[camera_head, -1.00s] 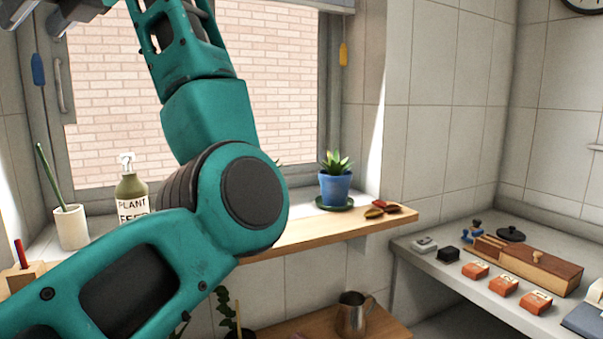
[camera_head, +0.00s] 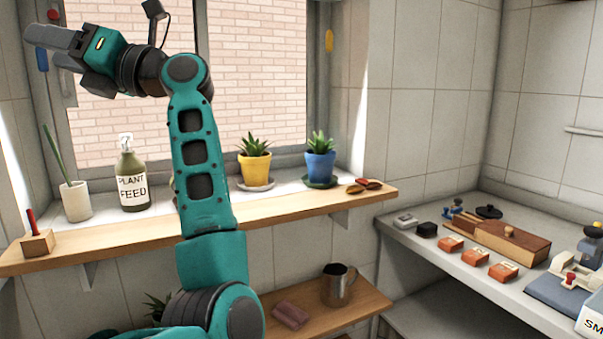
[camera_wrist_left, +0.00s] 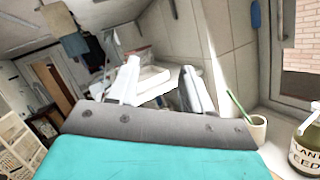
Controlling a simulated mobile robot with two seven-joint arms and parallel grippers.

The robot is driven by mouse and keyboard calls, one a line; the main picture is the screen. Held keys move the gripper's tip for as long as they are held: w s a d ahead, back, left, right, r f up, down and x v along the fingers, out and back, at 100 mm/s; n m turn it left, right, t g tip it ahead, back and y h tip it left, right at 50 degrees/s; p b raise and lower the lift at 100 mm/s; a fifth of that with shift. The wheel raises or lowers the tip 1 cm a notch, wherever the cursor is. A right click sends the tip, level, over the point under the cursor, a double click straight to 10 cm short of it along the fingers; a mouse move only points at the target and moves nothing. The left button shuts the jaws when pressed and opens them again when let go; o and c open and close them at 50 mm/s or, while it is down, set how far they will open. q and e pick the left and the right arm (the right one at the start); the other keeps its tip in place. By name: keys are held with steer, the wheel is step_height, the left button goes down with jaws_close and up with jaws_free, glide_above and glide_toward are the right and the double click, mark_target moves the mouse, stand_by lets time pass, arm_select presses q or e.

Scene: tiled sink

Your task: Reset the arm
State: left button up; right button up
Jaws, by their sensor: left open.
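My left arm rises in front of the window shelf in the head view and bends left at the top. Its left gripper (camera_head: 53,46) is at the upper left, in front of the window frame, pointing left and holding nothing. In the left wrist view the two fingers (camera_wrist_left: 158,88) stand apart with nothing between them. The arm hides part of the shelf and of something behind it. My right gripper is in neither view.
The wooden shelf (camera_head: 130,241) bears a white cup (camera_head: 76,202), a plant feed bottle (camera_head: 133,178), a yellow pot (camera_head: 255,168) and a blue pot (camera_head: 320,166). A lower shelf holds a metal mug (camera_head: 338,286). A counter (camera_head: 470,285) with several small items stands right.

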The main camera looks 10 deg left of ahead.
arm_select(q)
steer(key=w+d+f+n+t+h, duration=0.35)
steer(key=f+n+t, duration=0.45)
steer(key=n+t, duration=0.3)
steer(key=w+d+f+n+t+h, duration=0.4)
steer(key=f+n+t, duration=0.4)
steer(key=n, duration=0.5)
steer(key=w+d+f+n+t+h, duration=0.2)
steer(key=w+d+f+n+t, duration=0.2)
steer(key=d+f+n+t, duration=0.5)
step_height(320, 180, down, 11)
steer(key=s+d+m+h, duration=0.1)
steer(key=d+m+h, duration=0.1)
steer(key=m+h, duration=0.55)
steer(key=s+d+f+m+g+h, duration=0.2)
steer(key=s+f+g+h, duration=0.15)
steer(key=f, duration=0.45)
steer(key=s+d+f+m+g+h, duration=0.2)
steer(key=s+d+f+g, duration=0.15)
steer(key=f, duration=0.55)
steer(key=s+d+f+m+g, duration=0.2)
steer(key=s+f+g, duration=0.3)
steer(key=s+f, duration=0.9)
steer(key=shift+s+m+g, duration=0.35)
steer(key=shift+s+g, duration=0.05)
steer(key=shift+s, duration=0.65)
steer(key=shift+c, duration=0.7)
